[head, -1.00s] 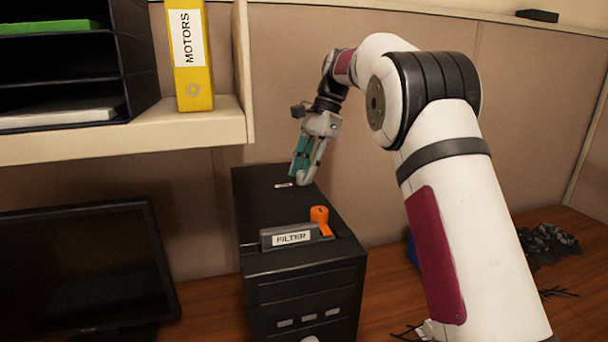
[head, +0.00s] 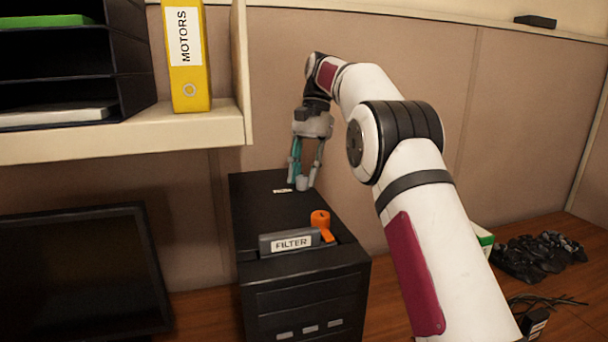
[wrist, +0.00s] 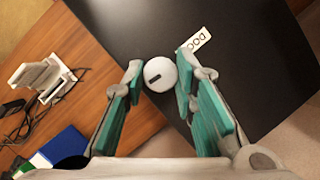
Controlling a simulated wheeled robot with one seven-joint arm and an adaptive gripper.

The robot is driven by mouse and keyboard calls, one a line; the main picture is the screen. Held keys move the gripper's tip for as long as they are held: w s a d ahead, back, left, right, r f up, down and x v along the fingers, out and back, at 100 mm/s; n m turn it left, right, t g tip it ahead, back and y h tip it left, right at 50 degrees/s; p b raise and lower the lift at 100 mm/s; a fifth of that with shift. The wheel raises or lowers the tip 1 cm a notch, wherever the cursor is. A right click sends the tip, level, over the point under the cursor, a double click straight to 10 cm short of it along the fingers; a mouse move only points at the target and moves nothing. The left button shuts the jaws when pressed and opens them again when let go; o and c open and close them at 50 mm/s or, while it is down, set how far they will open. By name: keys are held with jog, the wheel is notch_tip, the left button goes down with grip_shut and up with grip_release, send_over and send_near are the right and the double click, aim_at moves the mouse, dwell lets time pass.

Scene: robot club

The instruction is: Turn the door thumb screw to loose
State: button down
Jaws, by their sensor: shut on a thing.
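The door thumb screw (wrist: 162,75) is a round pale grey knob with a short dark mark on its face, on top of the black computer case. A white label (wrist: 195,42) reading "DOO" lies beside it, the rest hidden by a finger. My gripper (wrist: 159,73) is shut on the knob, one fingertip on each side. In the head view, my gripper (head: 303,182) points down at the back right of the case top (head: 255,205), with the knob between its fingers. The dark mark slants toward the lower left in the wrist view.
A grey FILTER handle (head: 288,241) and an orange knob (head: 320,219) stand nearer the front of the case. A shelf with a yellow MOTORS binder (head: 187,60) is at left, above a dark monitor (head: 80,270). A black crumpled pile (head: 540,256) lies on the desk at right.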

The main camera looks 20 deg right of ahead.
dwell(0.3)
jog(key=c, duration=1.3)
grip_release()
